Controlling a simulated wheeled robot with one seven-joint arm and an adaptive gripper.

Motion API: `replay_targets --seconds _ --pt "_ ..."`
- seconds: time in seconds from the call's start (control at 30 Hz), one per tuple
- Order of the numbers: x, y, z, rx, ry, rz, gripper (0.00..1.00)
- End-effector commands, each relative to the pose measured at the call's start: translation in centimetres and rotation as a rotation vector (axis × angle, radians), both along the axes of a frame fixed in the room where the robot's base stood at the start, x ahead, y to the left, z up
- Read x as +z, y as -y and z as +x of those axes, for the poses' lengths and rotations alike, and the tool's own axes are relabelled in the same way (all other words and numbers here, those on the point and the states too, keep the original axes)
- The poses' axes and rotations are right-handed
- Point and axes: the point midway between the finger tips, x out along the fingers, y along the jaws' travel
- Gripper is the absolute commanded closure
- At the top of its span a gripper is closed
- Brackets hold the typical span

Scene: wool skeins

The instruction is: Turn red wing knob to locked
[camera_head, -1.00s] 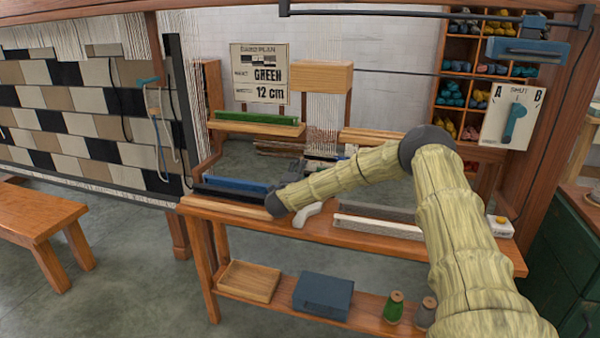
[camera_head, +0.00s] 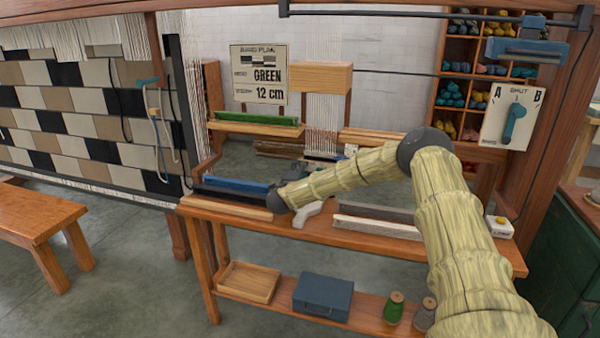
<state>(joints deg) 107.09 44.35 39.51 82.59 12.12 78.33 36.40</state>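I see no red wing knob in this view. A white panel (camera_head: 494,128) marked A, B and a word like SHUT hangs at the upper right. It carries a teal lever (camera_head: 514,122), tilted slightly toward B. My arm reaches from the lower right over the wooden bench, its wrist low near the bench's left part.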

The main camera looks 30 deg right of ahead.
Motion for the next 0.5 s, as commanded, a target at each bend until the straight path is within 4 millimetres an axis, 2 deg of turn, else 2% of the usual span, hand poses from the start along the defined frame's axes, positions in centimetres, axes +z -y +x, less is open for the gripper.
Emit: replay_targets --seconds 0.27,0.5 --pt "-0.53 0.06 -0.04 -0.001 0.074 0.064 0.9" --pt "-0.78 -0.02 -0.02 0.0 0.221 0.19 0.9"
